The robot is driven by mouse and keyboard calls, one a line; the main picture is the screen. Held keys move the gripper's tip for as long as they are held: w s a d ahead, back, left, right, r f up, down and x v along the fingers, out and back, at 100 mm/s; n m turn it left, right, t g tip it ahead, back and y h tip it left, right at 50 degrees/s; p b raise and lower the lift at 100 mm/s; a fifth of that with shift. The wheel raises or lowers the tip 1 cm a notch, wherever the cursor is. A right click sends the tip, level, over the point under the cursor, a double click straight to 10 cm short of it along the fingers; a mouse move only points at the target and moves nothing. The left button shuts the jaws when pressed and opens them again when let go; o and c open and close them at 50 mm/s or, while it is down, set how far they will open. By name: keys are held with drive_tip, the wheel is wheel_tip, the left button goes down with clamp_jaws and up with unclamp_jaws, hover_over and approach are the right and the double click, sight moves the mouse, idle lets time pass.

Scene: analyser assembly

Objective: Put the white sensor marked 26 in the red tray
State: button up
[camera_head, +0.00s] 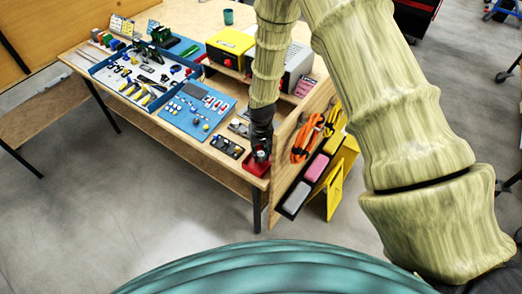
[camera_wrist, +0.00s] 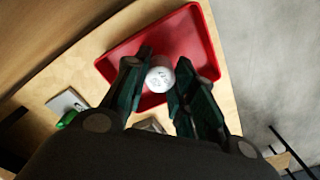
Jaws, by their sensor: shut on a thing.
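The white sensor (camera_wrist: 160,78) is a small round white piece with dark marking on its top, too small to read. It is between the two fingers of my gripper (camera_wrist: 159,84) in the wrist view, and the gripper is shut on it. The red tray (camera_wrist: 115,62) lies below, with the sensor over its inner floor. I cannot tell whether the sensor touches the tray floor. In the head view my gripper (camera_head: 260,155) points down at the red tray (camera_head: 252,168) at the table's near right corner, and hides much of it.
A blue mat (camera_head: 190,125) with small parts lies left of the tray. A dark holder with round parts (camera_head: 227,147) is close by the tray. A yellow box (camera_head: 230,45) stands behind. A side panel with orange cables (camera_head: 302,145) and coloured bins borders the table's right edge.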

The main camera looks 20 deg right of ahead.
sight(261, 153)
drive_tip(key=shift+f+b, duration=0.4)
drive_tip(key=shift+f, duration=0.25)
drive_tip(key=o, duration=1)
drive_tip(key=shift+o, duration=0.2)
drive_tip(key=shift+r, duration=0.15)
drive_tip(key=shift+w+r+p, duration=0.1)
drive_tip(key=shift+r+p, duration=0.5)
drive_tip(key=shift+r, duration=0.15)
drive_tip(key=shift+r+b, duration=0.1)
drive_tip(key=shift+b, duration=0.4)
wheel_tip(261, 153, up, 11)
drive_tip(key=b, duration=0.3)
drive_tip(key=shift+r+b, duration=0.15)
drive_tip(key=shift+b, duration=0.2)
drive_tip(key=shift+d, duration=0.1)
